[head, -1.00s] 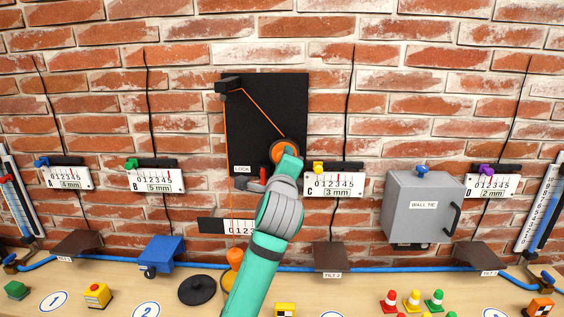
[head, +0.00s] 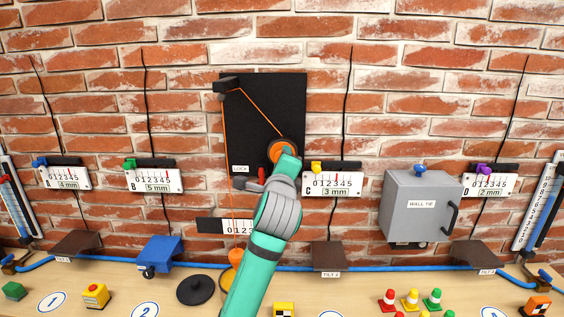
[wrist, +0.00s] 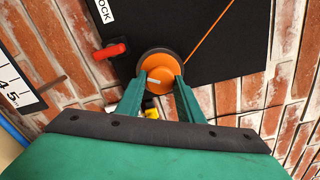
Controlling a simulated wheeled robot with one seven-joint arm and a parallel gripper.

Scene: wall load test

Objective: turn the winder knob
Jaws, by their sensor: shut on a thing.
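The orange winder knob (wrist: 160,73) sits on a dark round base on the black wall panel (head: 262,112). It has a pale mark on its face, and an orange cord runs up from it. In the head view the knob (head: 281,150) is partly hidden by my arm. My gripper (wrist: 158,92) is shut on the knob, one green finger at each side. A red lock lever (wrist: 110,51) stands beside the knob under the LOCK label (wrist: 104,10). The cord passes over a dark bracket (head: 228,84) and hangs down to an orange weight (head: 236,258).
Gauge C (head: 340,181) is close to the right of my gripper, and a grey wall tie box (head: 411,206) is farther right. A blue pipe (head: 380,267) runs along the wall's foot. Small cones (head: 411,299) and a black disc (head: 195,289) stand on the table.

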